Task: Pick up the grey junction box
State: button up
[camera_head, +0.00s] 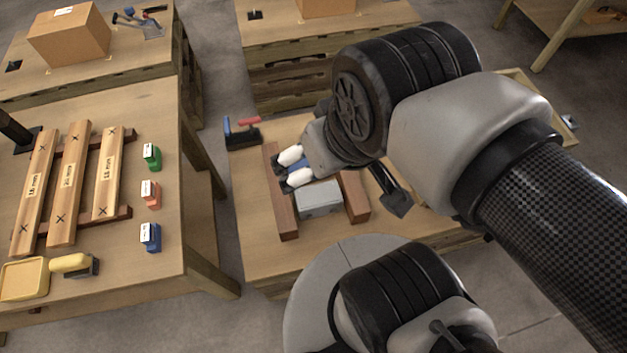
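The grey junction box (320,199) sits on the low wooden table between two brown wooden bars, one on its left (283,210) and one on its right (354,197). Its top and near side show. My gripper (281,174) is just beyond and to the left of the box in the picture, with its white fingers pointing left. The fingers look apart, with nothing seen held between them. Whether it touches the left bar or hovers above it I cannot tell. My wrist hides part of the table behind the box.
A blue and red clamp-like tool (243,132) stands at the table's back left. A dark flat-ended thing (397,203) is right of the right bar. The left table (165,110) holds wooden boards and green, orange and blue blocks. The low table's front left (262,262) is clear.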

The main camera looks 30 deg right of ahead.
aim_at(324, 198)
jog(key=j+z, duration=1)
jog(key=k+j+z, duration=0.15)
jog(key=j+z, duration=0.35)
